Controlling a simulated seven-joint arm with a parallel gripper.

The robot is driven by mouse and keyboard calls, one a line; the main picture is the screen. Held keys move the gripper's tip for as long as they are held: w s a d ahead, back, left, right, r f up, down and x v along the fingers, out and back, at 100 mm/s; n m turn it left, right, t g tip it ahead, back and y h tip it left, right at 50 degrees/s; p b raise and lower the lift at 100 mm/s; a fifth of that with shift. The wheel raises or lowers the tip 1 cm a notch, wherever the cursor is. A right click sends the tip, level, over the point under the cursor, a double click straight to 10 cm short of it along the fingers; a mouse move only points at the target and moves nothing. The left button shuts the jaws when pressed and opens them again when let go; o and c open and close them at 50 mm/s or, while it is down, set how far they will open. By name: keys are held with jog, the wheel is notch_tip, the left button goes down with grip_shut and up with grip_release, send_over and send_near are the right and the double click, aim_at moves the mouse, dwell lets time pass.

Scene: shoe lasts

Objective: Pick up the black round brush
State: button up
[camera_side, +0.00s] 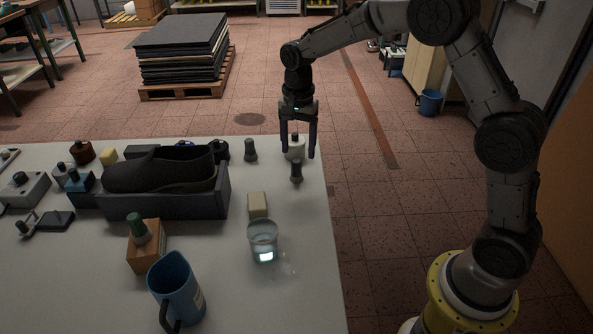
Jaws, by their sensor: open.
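My gripper (298,154) is open, fingers pointing down, over the far right part of the table. A whitish item with a dark top (295,149) shows between its fingers, not visibly gripped. A small dark upright item (296,172) stands just in front of the fingertips, and a similar dark upright item (250,151) stands to the left. A black rounded item (220,150) sits behind the shoe, partly hidden. I cannot tell for sure which of these dark items is the black round brush.
A dark shoe (160,171) rests in a grey tray (180,206). A cream block (258,204), a glass of clear liquid (262,240), a blue jug (176,290) and a wooden block with a green-topped item (146,252) stand nearer. The table's right edge is close to the gripper.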

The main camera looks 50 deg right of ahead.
aim_at(296, 160)
jog(key=shift+w+f, duration=0.15)
jog(key=shift+f, duration=1.25)
jog(key=shift+w+f, duration=0.15)
jog(key=shift+f, duration=1.25)
grip_shut()
